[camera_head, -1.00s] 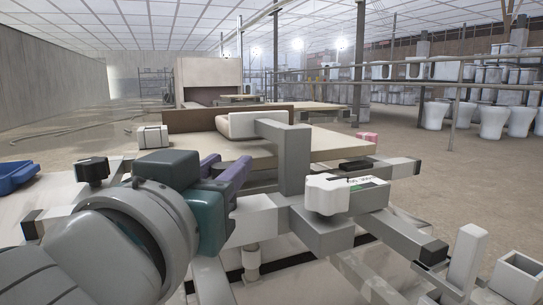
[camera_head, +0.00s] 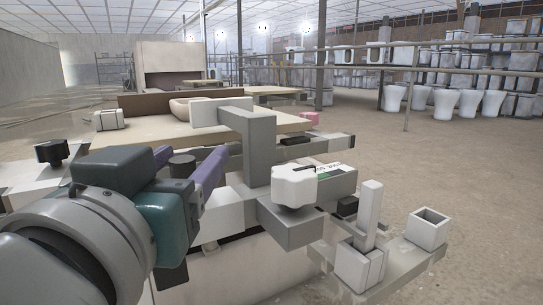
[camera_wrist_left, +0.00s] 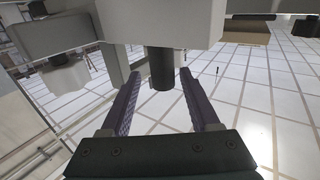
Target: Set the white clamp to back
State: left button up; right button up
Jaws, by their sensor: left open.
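A white lobed piece, which looks like the white clamp (camera_head: 294,187), sits on a grey arm of the fixture in the head view, beside a small label with dark print. My left gripper (camera_head: 188,166) is to its left, with purple fingers spread apart. A dark round knob (camera_head: 182,166) shows between the fingers. In the left wrist view, my left gripper (camera_wrist_left: 160,78) is open, with a dark cylinder (camera_wrist_left: 162,70) under a pale block between its fingers. I cannot tell whether either finger touches it. My right gripper is not in view.
A grey upright post (camera_head: 261,150) stands between my left gripper and the white piece. Another black knob (camera_head: 51,152) is at the left. A white post (camera_head: 370,215) and a square white cup (camera_head: 427,228) stand at the right. Open floor lies beyond.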

pick_arm(q)
jog(key=shift+a, duration=0.1)
jog(key=shift+s, duration=0.2)
jog(key=shift+s, duration=0.25)
jog(key=s, duration=0.9)
jog(key=shift+p, duration=0.3)
